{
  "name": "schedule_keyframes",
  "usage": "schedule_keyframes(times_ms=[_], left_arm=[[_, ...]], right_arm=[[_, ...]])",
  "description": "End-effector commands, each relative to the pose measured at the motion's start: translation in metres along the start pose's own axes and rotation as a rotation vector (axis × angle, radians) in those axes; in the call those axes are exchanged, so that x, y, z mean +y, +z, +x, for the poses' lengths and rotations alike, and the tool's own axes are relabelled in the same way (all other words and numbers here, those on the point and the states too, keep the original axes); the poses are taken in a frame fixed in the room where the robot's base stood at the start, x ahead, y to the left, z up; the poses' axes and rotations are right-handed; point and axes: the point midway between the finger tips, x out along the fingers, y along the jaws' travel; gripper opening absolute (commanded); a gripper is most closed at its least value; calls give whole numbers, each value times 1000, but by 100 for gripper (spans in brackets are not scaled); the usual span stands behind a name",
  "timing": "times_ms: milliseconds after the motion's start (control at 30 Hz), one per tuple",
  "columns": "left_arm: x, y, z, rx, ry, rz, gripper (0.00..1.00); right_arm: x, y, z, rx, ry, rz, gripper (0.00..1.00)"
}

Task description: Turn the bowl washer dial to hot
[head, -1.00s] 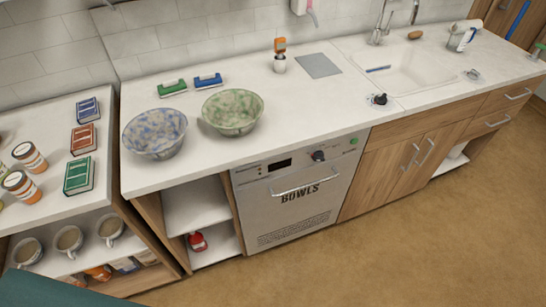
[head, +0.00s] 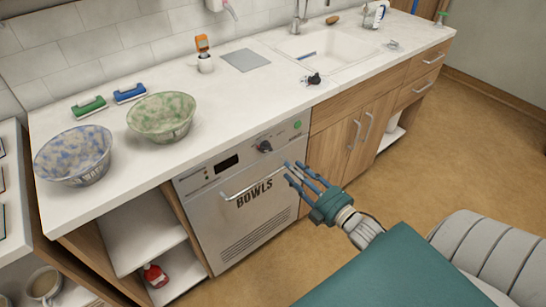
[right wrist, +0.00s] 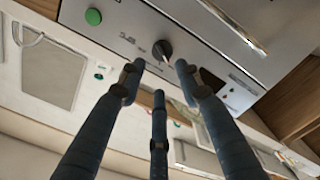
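The bowl washer (head: 240,200) is a grey front-loading unit under the counter, marked BOWLS, with a bar handle across its door. Its dial (head: 265,147) is a dark round knob on the top panel, between a black display and a green button. The dial also shows in the right wrist view (right wrist: 162,50), just beyond the fingertips. My right gripper (head: 303,176) is in front of the washer, right of the handle and below the dial, apart from it. Its blue fingers are spread and empty, also in the right wrist view (right wrist: 160,75). My left gripper is not in view.
A green bowl (head: 161,117) and a blue bowl (head: 74,155) stand on the counter (head: 200,90) above. The door handle (head: 253,182) sticks out near my fingers. A small black item (head: 314,79) lies near the sink (head: 322,44). The floor (head: 430,165) at right is clear.

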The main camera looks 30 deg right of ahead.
Motion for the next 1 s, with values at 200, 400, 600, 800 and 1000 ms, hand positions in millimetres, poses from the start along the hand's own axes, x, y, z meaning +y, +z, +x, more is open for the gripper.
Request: schedule_keyframes(times_ms=[200,400,600,800,1000], left_arm=[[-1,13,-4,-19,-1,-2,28],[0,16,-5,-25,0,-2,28],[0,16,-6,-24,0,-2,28],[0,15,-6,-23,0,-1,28],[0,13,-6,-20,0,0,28]], right_arm=[[5,-2,34,5,7,-3,34],[4,-2,72,3,5,-1,34],[2,-1,97,2,2,-1,34],[2,0,105,0,1,0,34],[1,0,105,0,1,0,34]])
